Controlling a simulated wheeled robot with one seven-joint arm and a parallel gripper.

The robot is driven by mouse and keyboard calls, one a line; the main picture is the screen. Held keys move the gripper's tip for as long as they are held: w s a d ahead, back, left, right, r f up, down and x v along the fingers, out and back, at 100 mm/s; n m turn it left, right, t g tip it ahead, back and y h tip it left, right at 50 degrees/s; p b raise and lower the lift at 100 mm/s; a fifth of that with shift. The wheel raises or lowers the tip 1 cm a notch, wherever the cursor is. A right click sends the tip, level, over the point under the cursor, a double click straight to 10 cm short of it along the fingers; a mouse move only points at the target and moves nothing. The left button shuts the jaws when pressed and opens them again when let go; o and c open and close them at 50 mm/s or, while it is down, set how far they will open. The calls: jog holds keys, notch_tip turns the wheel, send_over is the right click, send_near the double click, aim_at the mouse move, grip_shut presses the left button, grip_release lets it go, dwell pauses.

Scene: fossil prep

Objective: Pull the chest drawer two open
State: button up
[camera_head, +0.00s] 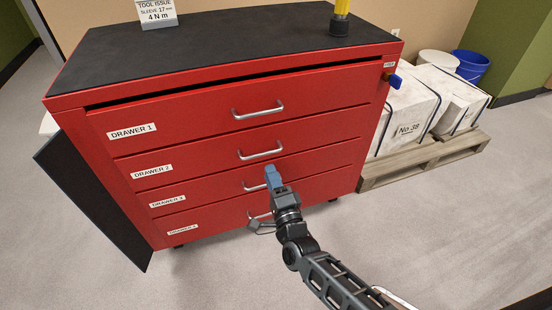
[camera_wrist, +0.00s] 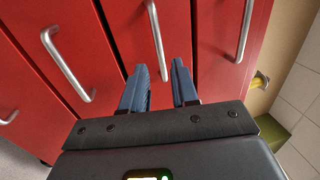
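The red tool chest (camera_head: 190,90) has several stacked drawers, all appearing shut. Drawer two (camera_head: 200,160), labelled "DRAWER 2", is second from the top. Its silver bar handle (camera_head: 260,151) also shows in the wrist view (camera_wrist: 156,40), where the chest appears turned sideways. My gripper (camera_head: 271,173) is in front of the chest, just below that handle in the head view. In the wrist view my gripper (camera_wrist: 158,76) is open, its blue fingers apart. The lower end of drawer two's handle shows between the fingertips; I cannot tell whether they touch it. No grip is visible.
Drawer one's handle (camera_head: 258,109) is above and the third drawer's handle (camera_head: 266,182) below. A blue item (camera_head: 393,80) sticks out at the chest's upper right. A dark panel (camera_head: 90,195) leans at left. A pallet (camera_head: 425,160) with white blocks stands right. The front floor is clear.

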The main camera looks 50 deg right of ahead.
aim_at(264, 155)
jog(key=b+x, duration=0.1)
jog(key=x, duration=0.7)
jog(key=shift+d, duration=0.15)
grip_shut()
dwell(0.4)
